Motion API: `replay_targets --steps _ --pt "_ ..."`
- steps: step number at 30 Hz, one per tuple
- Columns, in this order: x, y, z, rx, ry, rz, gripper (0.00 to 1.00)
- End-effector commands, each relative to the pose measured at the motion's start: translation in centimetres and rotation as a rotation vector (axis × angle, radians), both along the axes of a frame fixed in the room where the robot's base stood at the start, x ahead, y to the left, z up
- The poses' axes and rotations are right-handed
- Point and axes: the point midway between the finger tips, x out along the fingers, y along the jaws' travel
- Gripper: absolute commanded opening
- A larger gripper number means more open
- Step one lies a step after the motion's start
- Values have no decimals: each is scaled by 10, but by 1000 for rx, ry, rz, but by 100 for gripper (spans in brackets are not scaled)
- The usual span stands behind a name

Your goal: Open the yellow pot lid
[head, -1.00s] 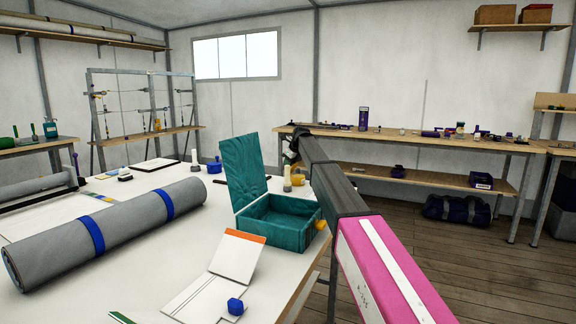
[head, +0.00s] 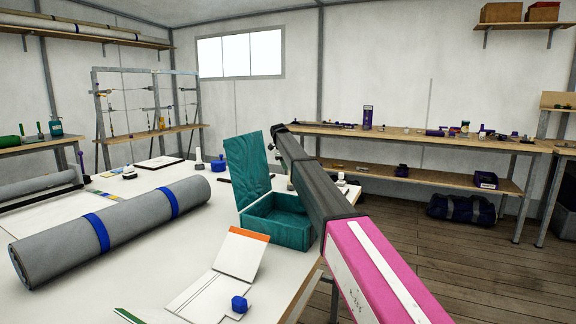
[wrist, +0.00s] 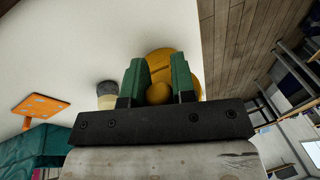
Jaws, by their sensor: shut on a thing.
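The yellow pot (wrist: 161,58) is round and stands on or over the white tabletop in the wrist view. Its lid has a round yellow knob (wrist: 158,93) between my green fingers. My gripper (wrist: 158,72) is shut on this knob. I cannot tell whether the lid is seated on the pot or raised off it. In the head view my arm and the teal box hide the pot and my gripper.
An open teal box (head: 278,230) stands near the table's right edge beside my arm. A grey roll with blue bands (head: 120,222), a blue pot (head: 218,163) and a folded white card (head: 240,255) lie on the table. A cream, grey-topped object (wrist: 107,94) is close to my gripper.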

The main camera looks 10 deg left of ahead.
Motion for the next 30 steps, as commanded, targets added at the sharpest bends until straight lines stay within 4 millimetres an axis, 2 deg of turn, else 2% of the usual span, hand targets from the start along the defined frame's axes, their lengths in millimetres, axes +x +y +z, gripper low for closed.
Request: replay_targets --steps 14,15,25,30 --pt "1 1 -1 -10 4 2 0" --pt "1 1 -1 -10 4 2 34" --pt "0 1 0 -11 4 1 35" --pt "-1 3 9 -11 4 1 35"
